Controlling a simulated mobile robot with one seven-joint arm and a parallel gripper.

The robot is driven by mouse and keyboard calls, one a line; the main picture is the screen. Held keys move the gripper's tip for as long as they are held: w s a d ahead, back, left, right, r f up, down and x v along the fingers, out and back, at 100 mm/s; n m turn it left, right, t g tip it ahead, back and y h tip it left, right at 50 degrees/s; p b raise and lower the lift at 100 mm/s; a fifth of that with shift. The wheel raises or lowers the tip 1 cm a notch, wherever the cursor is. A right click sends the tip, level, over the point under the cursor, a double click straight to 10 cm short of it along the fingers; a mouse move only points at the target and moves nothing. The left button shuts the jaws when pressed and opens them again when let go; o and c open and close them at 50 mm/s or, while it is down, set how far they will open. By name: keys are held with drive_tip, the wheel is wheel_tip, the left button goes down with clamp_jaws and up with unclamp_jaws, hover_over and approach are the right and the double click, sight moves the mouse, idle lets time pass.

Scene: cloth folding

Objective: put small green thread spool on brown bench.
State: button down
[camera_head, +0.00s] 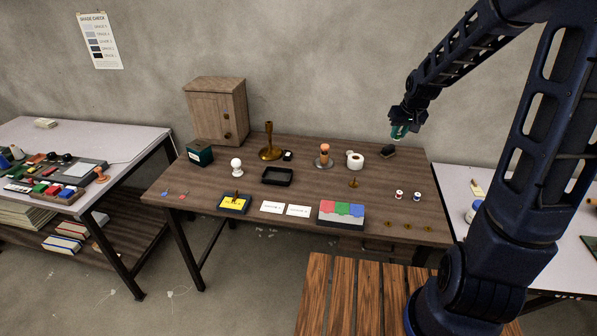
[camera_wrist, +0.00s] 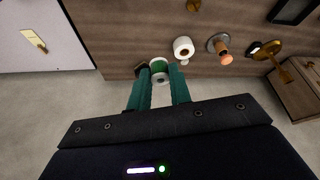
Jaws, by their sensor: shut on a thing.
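My gripper (camera_head: 399,132) is raised above the back right part of the brown wooden table (camera_head: 310,237) in the head view. In the wrist view my gripper (camera_wrist: 160,77) has its teal fingers closed on a small green thread spool (camera_wrist: 159,65) with white ends. The spool is hard to tell from the fingers in the head view. The brown table top also shows in the wrist view (camera_wrist: 118,25). A brown slatted wooden bench (camera_head: 345,295) stands in front of the table, with its slatted top clear where it shows; my arm hides its right part.
On the table stand a white roll (camera_head: 355,160), a stamp with an orange handle (camera_head: 324,155), a brass holder (camera_head: 269,143), a black tray (camera_head: 277,176) and a tricolour box (camera_head: 341,213). Red and blue spools (camera_head: 408,196) stand at the right. A grey-topped table (camera_head: 130,138) is at left.

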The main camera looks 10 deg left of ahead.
drive_tip(key=a, duration=0.1)
hover_over(380, 193)
drive_tip(key=s, duration=0.2)
wheel_tip(380, 193, down, 5)
drive_tip(key=f, duration=2)
drive_tip(key=shift+w+d, duration=0.15)
drive_tip(key=shift+d, duration=0.1)
drive_tip(key=shift+f, duration=0.15)
drive_tip(key=c, duration=1.3)
unclamp_jaws()
